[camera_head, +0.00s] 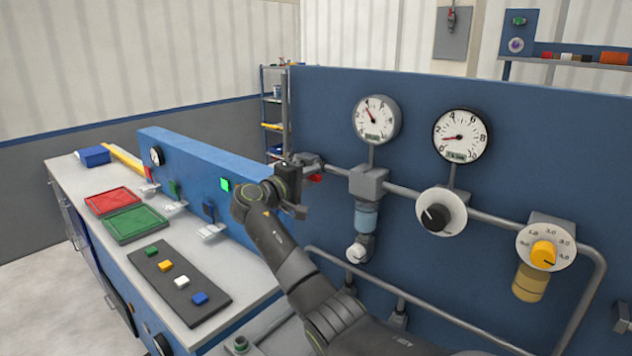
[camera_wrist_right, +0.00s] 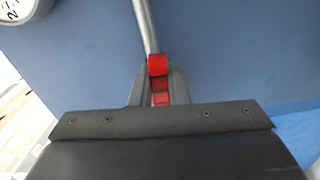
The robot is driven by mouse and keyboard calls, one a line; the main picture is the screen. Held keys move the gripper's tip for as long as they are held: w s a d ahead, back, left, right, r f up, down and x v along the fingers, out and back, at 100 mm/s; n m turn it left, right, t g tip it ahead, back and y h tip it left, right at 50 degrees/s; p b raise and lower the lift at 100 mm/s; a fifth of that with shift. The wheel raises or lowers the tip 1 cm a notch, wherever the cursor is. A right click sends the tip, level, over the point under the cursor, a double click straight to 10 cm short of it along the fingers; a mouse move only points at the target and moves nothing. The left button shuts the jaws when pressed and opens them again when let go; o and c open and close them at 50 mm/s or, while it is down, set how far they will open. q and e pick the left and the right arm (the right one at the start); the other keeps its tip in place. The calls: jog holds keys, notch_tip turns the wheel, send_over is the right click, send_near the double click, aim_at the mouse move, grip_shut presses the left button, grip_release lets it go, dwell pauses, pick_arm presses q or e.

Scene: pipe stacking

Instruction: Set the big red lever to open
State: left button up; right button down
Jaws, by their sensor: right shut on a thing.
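The big red lever (camera_wrist_right: 158,66) shows in the right wrist view, between the fingers of my right gripper (camera_wrist_right: 157,90). In the head view only a small red part of the lever (camera_head: 316,178) shows beside the grey pipe on the blue panel. My right gripper (camera_head: 292,190) is at the left end of that pipe and hides most of the lever. It is shut on the lever. I cannot tell the lever's exact angle. My left gripper is not in view.
The blue panel (camera_head: 330,110) carries two white gauges (camera_head: 377,119), a black knob (camera_head: 436,217) and a yellow knob (camera_head: 543,254) along the pipe. At left, a workbench holds red and green trays (camera_head: 136,222) and a dark board (camera_head: 212,312) with coloured blocks.

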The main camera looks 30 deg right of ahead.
jog(key=shift+d+r+n+p, duration=0.1)
jog(key=shift+r+n+p, duration=0.25)
jog(key=shift+n, duration=0.25)
jog(key=shift+r, duration=0.1)
jog(key=c, duration=1.4)
grip_release()
jog(key=b+v, duration=0.7)
jog(key=v, duration=1)
jog(key=shift+a, duration=0.25)
